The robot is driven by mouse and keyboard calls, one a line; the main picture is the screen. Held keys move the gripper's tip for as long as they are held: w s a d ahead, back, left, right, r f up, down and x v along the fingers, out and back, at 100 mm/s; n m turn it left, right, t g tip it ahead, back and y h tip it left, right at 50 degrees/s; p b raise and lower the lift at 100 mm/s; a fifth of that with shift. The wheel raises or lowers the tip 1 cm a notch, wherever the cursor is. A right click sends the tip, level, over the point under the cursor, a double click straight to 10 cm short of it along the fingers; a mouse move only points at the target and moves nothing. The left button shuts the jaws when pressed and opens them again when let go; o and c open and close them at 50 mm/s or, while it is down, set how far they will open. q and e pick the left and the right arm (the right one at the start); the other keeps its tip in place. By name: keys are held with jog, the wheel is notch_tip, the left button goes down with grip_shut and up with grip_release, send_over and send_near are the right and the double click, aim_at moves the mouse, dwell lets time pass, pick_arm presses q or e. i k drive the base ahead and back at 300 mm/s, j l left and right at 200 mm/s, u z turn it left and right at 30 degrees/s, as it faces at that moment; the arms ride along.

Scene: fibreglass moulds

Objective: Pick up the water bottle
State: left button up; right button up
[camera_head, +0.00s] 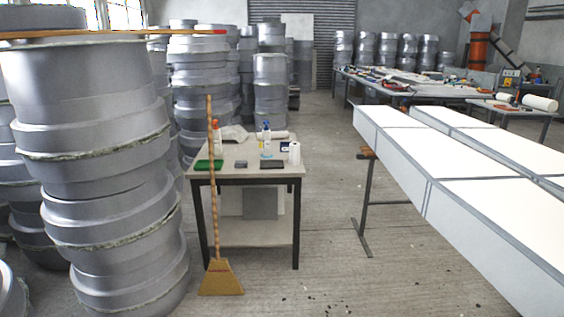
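A small clear and white bottle with blue parts (266,142) stands upright on the small table (235,172) in the middle of the view; it may be the water bottle, but it is too small to be sure. A white bottle with a red-orange top (217,138) stands at the back left of the same table. Neither of my grippers is in view.
A white cylinder (294,153), dark flat blocks and a green item (208,165) lie on the table. A broom (220,275) leans at its front. Grey mould stacks (95,150) stand left, long white panels (480,190) right.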

aim_at(266, 132)
jog(key=i, duration=1.65)
jog(key=i+z, duration=0.1)
jog(key=i, duration=0.7)
jog(key=i+j+z, duration=0.1)
jog(key=i, duration=0.75)
jog(key=i+j+z, duration=0.15)
jog(key=i, duration=0.1)
